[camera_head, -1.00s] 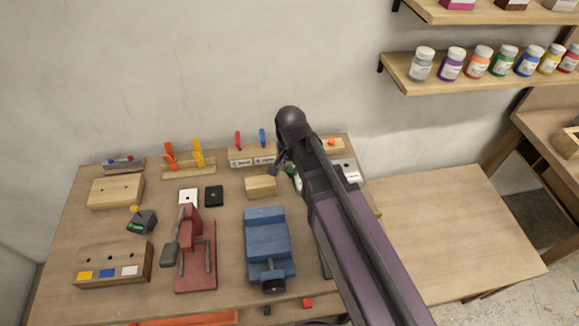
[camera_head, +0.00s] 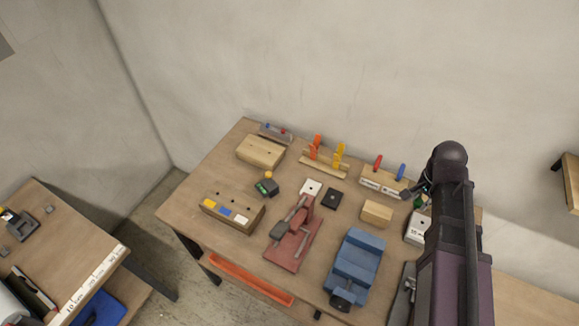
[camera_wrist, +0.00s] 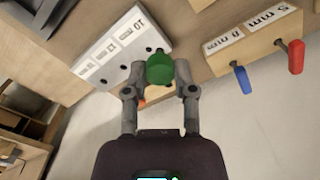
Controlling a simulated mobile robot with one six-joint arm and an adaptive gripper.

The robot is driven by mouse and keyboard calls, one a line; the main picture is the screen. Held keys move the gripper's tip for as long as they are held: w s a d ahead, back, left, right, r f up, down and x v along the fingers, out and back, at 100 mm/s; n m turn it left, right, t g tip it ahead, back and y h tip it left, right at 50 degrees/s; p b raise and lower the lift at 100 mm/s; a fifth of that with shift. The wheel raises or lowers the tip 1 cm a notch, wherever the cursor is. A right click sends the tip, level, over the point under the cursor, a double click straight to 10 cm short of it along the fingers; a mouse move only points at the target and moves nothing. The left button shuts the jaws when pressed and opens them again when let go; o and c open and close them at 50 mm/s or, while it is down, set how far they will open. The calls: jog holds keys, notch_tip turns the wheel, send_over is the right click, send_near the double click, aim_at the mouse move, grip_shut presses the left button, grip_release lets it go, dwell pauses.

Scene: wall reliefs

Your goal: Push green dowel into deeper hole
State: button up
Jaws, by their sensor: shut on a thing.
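My gripper (camera_wrist: 160,92) is shut on the green dowel (camera_wrist: 159,68), which shows end-on as a round green top between the two fingertips in the wrist view. In the head view my gripper (camera_head: 419,190) is at the back right of the workbench, partly hidden by my arm, with a bit of the green dowel (camera_head: 418,203) showing. A light wooden block (camera_head: 261,151) with two dark holes sits at the back left of the bench. I cannot tell the depth of its holes.
Near my gripper are a white labelled block with holes (camera_wrist: 118,48) and a wooden block labelled in mm (camera_wrist: 258,42) with red and blue pegs. A blue vise (camera_head: 357,263), a red tool (camera_head: 293,240) and a three-hole block (camera_head: 233,213) stand on the bench (camera_head: 190,215).

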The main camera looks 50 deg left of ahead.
aim_at(419, 201)
notch_tip(419, 201, up, 5)
jog(key=p, duration=0.3)
jog(key=shift+p, duration=0.35)
jog(key=shift+f, duration=0.1)
